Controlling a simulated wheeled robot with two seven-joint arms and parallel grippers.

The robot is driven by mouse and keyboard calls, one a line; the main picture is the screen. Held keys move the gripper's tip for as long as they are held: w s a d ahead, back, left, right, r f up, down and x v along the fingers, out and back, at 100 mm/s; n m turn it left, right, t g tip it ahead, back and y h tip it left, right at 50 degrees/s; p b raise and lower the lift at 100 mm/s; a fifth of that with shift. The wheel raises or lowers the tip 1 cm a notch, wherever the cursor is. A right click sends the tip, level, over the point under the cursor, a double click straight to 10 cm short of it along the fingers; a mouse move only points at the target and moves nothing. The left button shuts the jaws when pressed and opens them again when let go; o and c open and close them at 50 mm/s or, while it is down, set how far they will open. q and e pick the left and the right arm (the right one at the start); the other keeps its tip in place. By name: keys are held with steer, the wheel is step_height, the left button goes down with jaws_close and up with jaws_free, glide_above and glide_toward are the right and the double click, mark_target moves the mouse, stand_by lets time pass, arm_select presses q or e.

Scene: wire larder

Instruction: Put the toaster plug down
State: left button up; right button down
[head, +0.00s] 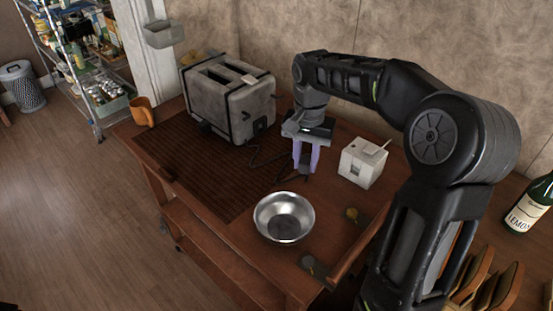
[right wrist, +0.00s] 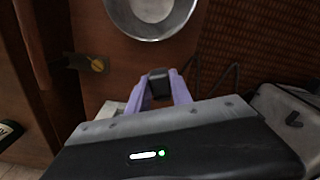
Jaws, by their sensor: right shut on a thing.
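The toaster (head: 228,98) is a grey box with dark bands standing at the back of the wooden table, and part of it shows at the right of the right wrist view (right wrist: 290,125). Its dark cord (head: 262,161) runs across the table toward my right gripper. My right gripper (head: 304,172), with purple fingers, points down over the table between the toaster and a white box. It is shut on the dark toaster plug (right wrist: 159,83), which sits between the fingertips. The gap between plug and tabletop is hard to judge. My left gripper is not in view.
A metal bowl (head: 284,217) stands in front of the gripper. The white box (head: 362,163) is close on its right. An orange mug (head: 143,111) is at the table's left edge. A dark slatted mat (head: 200,165) covers the left part. A green bottle (head: 531,204) stands far right.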

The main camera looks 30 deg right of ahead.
mark_target(305, 172)
steer(key=shift+f, duration=2)
steer(key=shift+f, duration=0.1)
steer(key=shift+f, duration=2.4)
steer(key=shift+f, duration=0.15)
steer(key=c, duration=1.1)
jaws_free()
steer(key=shift+c, duration=0.2)
step_height(305, 172, up, 12)
steer(key=shift+r, duration=0.2)
